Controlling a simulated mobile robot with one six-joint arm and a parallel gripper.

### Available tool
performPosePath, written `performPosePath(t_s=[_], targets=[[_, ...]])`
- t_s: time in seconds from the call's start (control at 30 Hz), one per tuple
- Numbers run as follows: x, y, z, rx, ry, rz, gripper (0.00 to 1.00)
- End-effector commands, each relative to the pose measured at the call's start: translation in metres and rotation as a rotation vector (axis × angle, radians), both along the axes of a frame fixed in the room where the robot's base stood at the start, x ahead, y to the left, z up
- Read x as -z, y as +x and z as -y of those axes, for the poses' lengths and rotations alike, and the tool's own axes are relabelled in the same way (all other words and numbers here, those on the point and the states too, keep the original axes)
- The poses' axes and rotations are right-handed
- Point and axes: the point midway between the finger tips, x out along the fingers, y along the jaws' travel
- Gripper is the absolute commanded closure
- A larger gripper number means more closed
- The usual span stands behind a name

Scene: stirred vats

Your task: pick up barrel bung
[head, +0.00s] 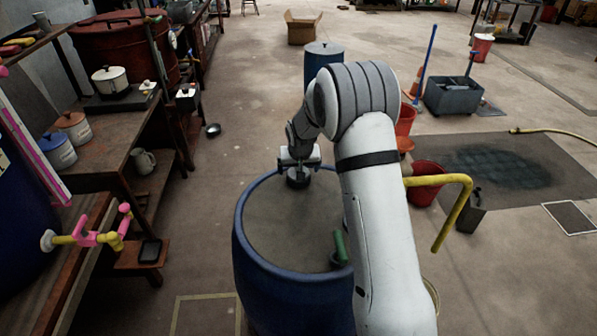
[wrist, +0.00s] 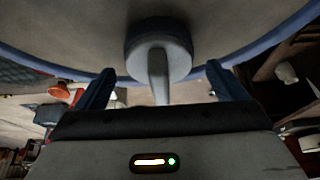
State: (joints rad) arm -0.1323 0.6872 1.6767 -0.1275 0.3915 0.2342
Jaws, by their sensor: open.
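The barrel bung (wrist: 178,52) is a round grey plug with an upright flat grip. It also shows in the head view as a dark disc (head: 298,179) at the far edge of the blue barrel's top (head: 265,225). My gripper (wrist: 160,70) is open, with one blue finger on each side of the bung's grip. Both fingers stand apart from the grip. In the head view my gripper (head: 298,160) is right above the bung, and the arm hides the barrel's right side.
A green-handled thing (head: 340,246) stands on the barrel top beside my arm. A bench (head: 105,165) with pots and a mug runs along the left. A second blue barrel (head: 323,60) stands behind, and a red bucket (head: 428,182) on the right. Floor between bench and barrel is mostly clear.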

Motion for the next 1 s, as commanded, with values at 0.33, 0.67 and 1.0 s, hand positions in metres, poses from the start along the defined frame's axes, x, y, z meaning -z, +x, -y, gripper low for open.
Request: performPosePath(t_s=[0.33,0.67,1.0], targets=[[0.0027,0.0012,0.0001,0.001,0.0,0.001,0.14],[0.0026,0.0012,0.0,0.001,0.0,0.001,0.41],[0.0024,0.0012,0.0,0.001,0.0,0.001,0.57]])
